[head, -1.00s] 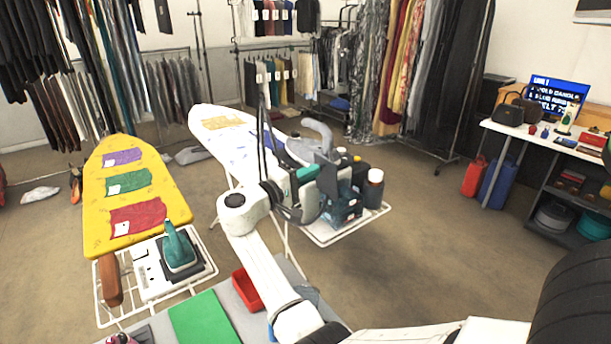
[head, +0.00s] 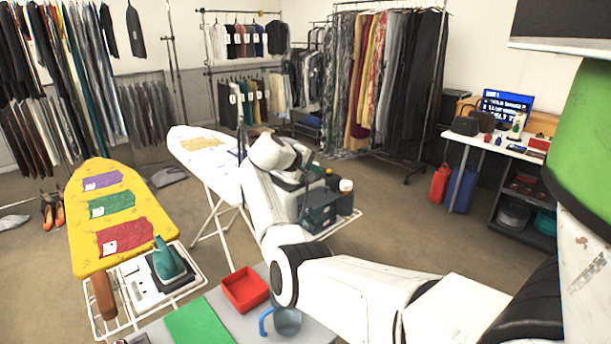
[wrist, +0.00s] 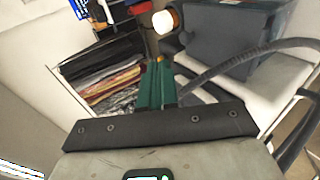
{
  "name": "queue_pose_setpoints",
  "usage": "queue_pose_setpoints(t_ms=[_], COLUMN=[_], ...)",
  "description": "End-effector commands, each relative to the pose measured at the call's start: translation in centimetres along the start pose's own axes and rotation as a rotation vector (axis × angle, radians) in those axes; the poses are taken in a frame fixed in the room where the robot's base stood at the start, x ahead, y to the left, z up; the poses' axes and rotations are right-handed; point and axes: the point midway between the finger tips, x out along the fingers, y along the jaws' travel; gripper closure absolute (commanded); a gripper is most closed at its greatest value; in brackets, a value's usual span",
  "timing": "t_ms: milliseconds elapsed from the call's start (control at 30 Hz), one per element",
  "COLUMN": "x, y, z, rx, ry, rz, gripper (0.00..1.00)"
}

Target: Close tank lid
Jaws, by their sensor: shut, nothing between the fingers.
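A dark blue-grey steam station (head: 318,213) stands on the rack at the near end of the white ironing board. I take it to hold the tank. It also shows at the top right of the wrist view (wrist: 232,42). I cannot make out the lid or whether it is open. My gripper (wrist: 156,66) shows green fingers, shut and empty, in the wrist view. The fingers point toward a white-capped bottle (wrist: 163,22) and lie left of the station, with no clear contact. In the head view my arm hides the gripper and part of the station.
A dark hose (wrist: 250,62) curves close to the right of my fingers. The white ironing board (head: 205,160) lies behind my arm. The yellow ironing board (head: 120,225), a red tray (head: 245,289) and a blue-handled mug (head: 287,321) are nearby. Open floor lies right of the station.

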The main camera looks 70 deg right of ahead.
Motion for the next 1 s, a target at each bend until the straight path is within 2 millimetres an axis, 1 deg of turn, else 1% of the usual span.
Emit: queue_pose_setpoints(t_ms=[33, 200, 400, 533, 600, 800, 1000], x=[0.8, 3.1, 5.3, 6.4, 6.9, 7.9, 8.4], y=[0.6, 1.1, 0.7, 0.3, -0.3, -0.8, -1.1], z=[-0.1, -0.3, -0.3, -0.1, -0.1, -0.1, -0.1], rx=[0.007, 0.019, 0.033, 0.041, 0.037, 0.040, 0.039], ry=[-0.003, -0.004, -0.004, -0.004, -0.005, -0.003, -0.003], rz=[-0.046, -0.209, -0.393, -0.499, -0.506, -0.502, -0.501], gripper=[1.00, 1.00, 1.00, 1.00, 1.00, 1.00, 1.00])
